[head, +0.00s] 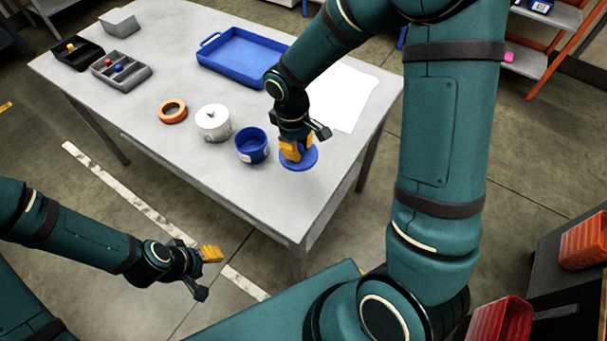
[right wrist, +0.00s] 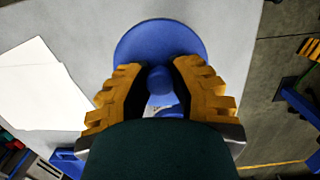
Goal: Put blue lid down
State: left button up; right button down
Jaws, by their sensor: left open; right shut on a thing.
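The blue lid (head: 312,159) is a round disc with a knob, at the table's right front part in the head view. In the right wrist view the lid (right wrist: 158,40) lies between the fingertips. My right gripper (head: 292,152) is shut on the lid's knob. The lid is at or very close to the table top; I cannot tell whether it touches. The open blue pot (head: 252,146) stands just left of the lid. My left gripper (head: 208,262) is open and empty, off the table's front edge.
A blue tray (head: 238,58), a white sheet (head: 350,95) and grey and dark bins (head: 121,72) lie further back. The table's front strip is clear.

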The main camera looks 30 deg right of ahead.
aim_at(304, 175)
jog(key=shift+d+r+n, duration=0.35)
jog(key=shift+d+n, duration=0.05)
jog(key=shift+n, duration=0.5)
jog(key=shift+f, duration=0.35)
notch_tip(304, 175, down, 9)
jog(key=b, duration=0.2)
jog(key=shift+b, duration=0.4)
jog(key=shift+f, duration=0.2)
jog(key=c, duration=0.9)
grip_release()
